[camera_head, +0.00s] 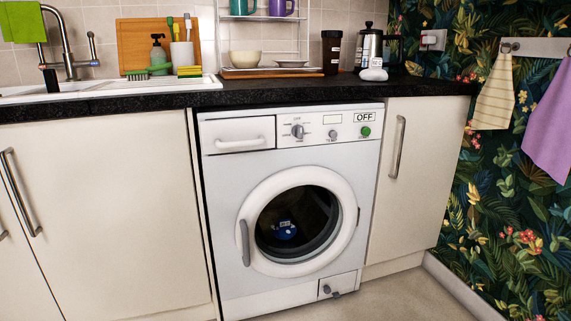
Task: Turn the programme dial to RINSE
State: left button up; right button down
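A white front-loading washing machine (229,181) stands under the black counter. Its control panel holds a larger grey programme dial (298,131) right of the drawer. The dial's markings are too small to read, so I cannot tell its setting. A smaller knob (333,134) sits to its right, below a blank display (332,119). A green button (365,132) is at the right, under a label reading OFF (364,117). The round door (343,226) is shut, with a blue and white item (286,230) seen through the glass. Neither of my grippers is in view.
Cream cupboards (100,200) flank the machine, with bar handles (399,133) sticking out. The detergent drawer (237,134) is closed. The black counter (270,92) edge overhangs above the panel. The floor (400,295) in front is clear where visible.

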aim_at(297, 131)
jog(key=u, duration=0.25)
jog(key=k, duration=0.3)
jog(key=z, duration=0.45)
jog(key=i, duration=1.2)
jog(key=u, duration=0.65)
